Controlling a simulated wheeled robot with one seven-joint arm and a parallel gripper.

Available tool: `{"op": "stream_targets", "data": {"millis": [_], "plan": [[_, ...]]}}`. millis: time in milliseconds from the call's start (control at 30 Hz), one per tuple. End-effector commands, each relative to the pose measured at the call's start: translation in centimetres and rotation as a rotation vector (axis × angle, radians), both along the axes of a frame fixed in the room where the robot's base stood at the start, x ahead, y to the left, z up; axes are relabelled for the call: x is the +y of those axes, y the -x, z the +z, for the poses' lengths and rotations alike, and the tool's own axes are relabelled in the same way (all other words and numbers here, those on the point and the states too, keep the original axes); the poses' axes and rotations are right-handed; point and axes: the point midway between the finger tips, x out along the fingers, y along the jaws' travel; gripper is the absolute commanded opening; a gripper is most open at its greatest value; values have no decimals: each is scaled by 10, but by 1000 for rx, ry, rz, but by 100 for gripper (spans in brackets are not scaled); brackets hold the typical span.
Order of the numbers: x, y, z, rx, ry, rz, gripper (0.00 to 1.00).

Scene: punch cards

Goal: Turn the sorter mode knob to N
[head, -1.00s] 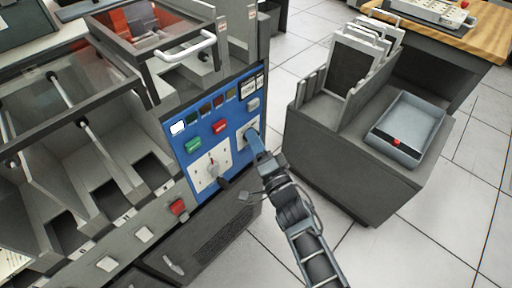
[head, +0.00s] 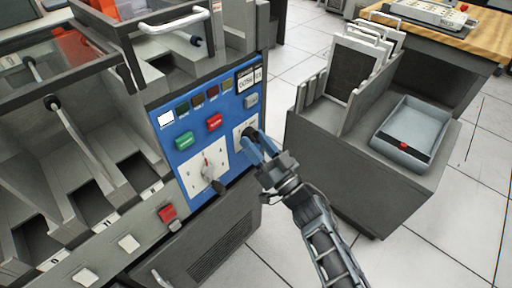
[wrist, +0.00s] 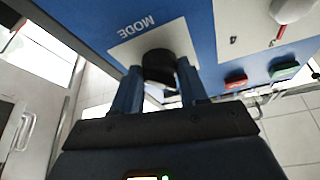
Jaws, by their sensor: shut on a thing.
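The sorter's blue control panel (head: 226,112) faces me in the head view. The mode knob (head: 249,133) is a small black knob on a white plate at the panel's right side. In the wrist view the black knob (wrist: 158,66) sits below the upside-down word MODE on its white plate (wrist: 152,38). My gripper (head: 257,147) is at the knob, with its two blue fingers on either side of it; in the wrist view the fingers (wrist: 157,84) are shut on the knob. The knob's pointer and the letters around it are hidden or too small to read.
A larger dial (head: 206,173) on a white plate, a green button (head: 184,141) and a red button (head: 214,122) lie left of the knob. A grey cabinet with a tray (head: 410,133) stands to the right. Tiled floor (head: 275,235) is clear between.

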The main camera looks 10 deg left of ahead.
Motion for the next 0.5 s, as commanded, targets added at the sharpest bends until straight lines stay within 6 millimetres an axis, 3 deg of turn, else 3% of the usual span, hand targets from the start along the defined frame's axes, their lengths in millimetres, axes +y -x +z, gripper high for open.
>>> {"op": "stream_targets", "data": {"millis": [500], "plan": [[-1,-2,-2,-192,155,0,12]]}}
